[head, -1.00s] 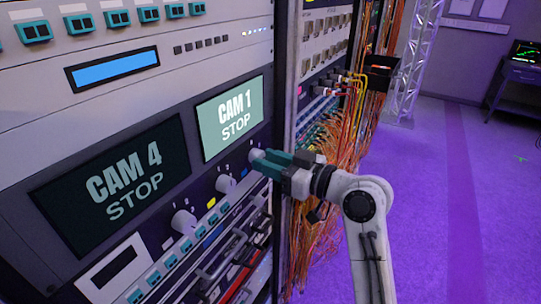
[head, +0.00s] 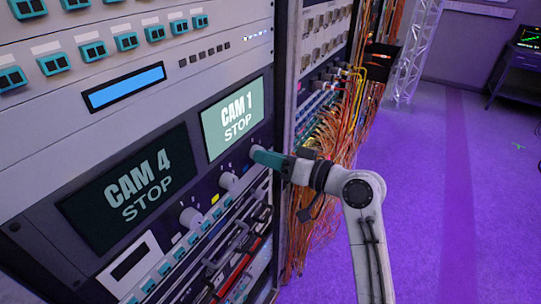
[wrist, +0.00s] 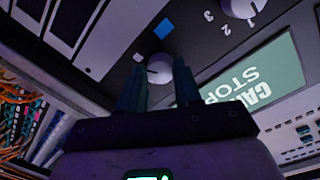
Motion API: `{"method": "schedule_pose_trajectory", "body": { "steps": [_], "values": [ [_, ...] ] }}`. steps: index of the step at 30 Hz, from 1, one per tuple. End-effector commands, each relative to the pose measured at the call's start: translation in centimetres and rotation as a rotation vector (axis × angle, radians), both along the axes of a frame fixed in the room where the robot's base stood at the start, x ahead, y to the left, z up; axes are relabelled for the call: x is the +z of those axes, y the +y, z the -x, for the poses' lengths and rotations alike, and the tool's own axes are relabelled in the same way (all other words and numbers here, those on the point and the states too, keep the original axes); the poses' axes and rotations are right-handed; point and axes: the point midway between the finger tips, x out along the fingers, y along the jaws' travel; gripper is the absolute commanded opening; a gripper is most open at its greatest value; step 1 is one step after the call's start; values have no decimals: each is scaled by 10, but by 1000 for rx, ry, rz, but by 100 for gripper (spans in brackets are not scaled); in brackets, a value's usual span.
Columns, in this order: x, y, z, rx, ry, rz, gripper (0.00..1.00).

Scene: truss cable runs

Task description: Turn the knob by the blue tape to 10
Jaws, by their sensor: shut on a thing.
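The gripped knob (wrist: 160,68) is light and round, on the dark panel. In the wrist view a blue tape square (wrist: 163,28) sits just above it. A pale pointer line on the knob points left in that view; the small marks around it are too small to read. My gripper (head: 260,154) is at the rightmost knob of the row in the head view, below the CAM 1 screen (head: 233,117). Its two teal fingers (wrist: 160,90) are shut on the knob from both sides. They hide part of its face and scale.
A second knob (head: 228,182) and a third knob (head: 190,218) sit to the left, with yellow tape (head: 215,198) between them. The CAM 4 screen (head: 130,188) is on the left. Orange cables (head: 335,140) hang on the right. The purple floor (head: 440,210) is open.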

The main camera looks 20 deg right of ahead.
Motion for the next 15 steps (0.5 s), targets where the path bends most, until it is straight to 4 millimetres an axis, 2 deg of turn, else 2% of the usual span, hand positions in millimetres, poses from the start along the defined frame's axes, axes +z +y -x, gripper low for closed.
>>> {"method": "schedule_pose_trajectory", "body": {
  "steps": [13,14,15],
  "values": [
    [-1,-1,0,-2,7,-9,3],
    [-1,-1,0,-2,7,-9,36],
    [-1,-1,0,-2,7,-9,40]
  ]
}}
